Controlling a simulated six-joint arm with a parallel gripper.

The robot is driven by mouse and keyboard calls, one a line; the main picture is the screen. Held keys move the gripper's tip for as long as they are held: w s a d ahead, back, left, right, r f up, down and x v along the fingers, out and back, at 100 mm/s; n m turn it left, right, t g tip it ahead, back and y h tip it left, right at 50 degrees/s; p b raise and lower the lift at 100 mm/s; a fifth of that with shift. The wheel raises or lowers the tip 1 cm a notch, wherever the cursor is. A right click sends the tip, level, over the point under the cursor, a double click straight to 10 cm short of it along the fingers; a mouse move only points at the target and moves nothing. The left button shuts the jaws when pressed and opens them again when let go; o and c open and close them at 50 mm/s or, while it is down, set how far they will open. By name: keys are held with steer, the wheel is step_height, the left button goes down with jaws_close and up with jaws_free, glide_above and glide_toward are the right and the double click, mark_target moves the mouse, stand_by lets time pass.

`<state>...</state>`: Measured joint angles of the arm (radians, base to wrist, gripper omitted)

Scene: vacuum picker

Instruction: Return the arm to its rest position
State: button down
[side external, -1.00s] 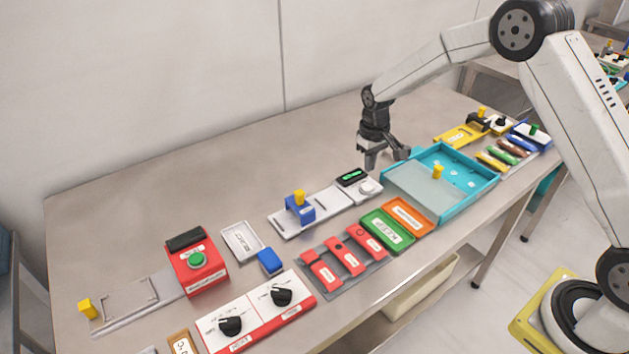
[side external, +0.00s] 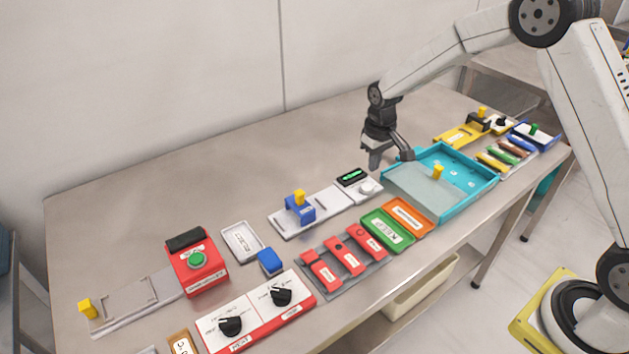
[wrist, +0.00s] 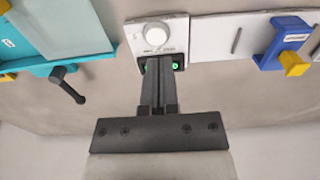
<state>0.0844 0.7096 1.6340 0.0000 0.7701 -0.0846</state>
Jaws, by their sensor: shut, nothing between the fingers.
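My gripper (side external: 388,160) is above the table, between the white knob unit and the teal tray in the side view. In the wrist view my gripper (wrist: 160,64) has its fingers together with nothing between them. Beyond the fingertips is the white knob unit (wrist: 158,30) with its green-lit black display, which the fingers partly cover. The same knob unit (side external: 368,190) shows in the side view, just left of and below the gripper. I cannot tell the exact height of the fingers over the table.
The teal tray (side external: 468,203) stands right of the gripper. A blue slider block (side external: 300,210) with a yellow knob sits on a white rail to the left. A red box (side external: 200,282) with a green button stands further left. The table's back strip (side external: 230,165) is clear.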

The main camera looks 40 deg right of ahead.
steer(key=s+a+r+t, duration=0.1)
steer(key=s+a+r, duration=0.1)
steer(key=s, duration=0.8)
steer(key=s+a+r+t, duration=0.1)
steer(key=s+a+r, duration=0.1)
steer(key=s, duration=0.9)
steer(key=shift+s+r, duration=0.3)
steer(key=shift+r, duration=0.05)
